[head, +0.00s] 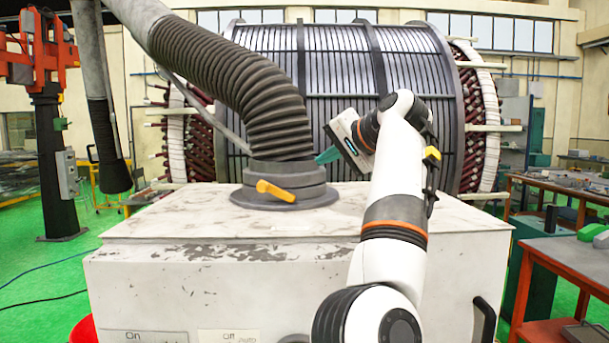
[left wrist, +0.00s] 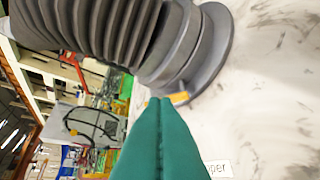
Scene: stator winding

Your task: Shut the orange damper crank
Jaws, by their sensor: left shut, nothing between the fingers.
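The orange damper crank (head: 276,191) sticks out from the front of the grey round collar (head: 285,176) at the foot of the ribbed hose. Its lever lies nearly level, sloping slightly down to the right. My left gripper (head: 326,156) is right of the collar and above the box top, with its teal fingers shut and empty. In the left wrist view the shut fingers (left wrist: 155,103) partly hide the crank (left wrist: 180,98), and only a small orange part shows beside the tips. I cannot tell whether they touch. My right gripper is not in view.
The collar stands on a worn white box (head: 190,250) with a dark handle (head: 484,318) at its right. The ribbed hose (head: 240,85) rises up and left. A large stator (head: 375,65) stands behind. Benches (head: 570,270) are at the right. The box top left of the collar is clear.

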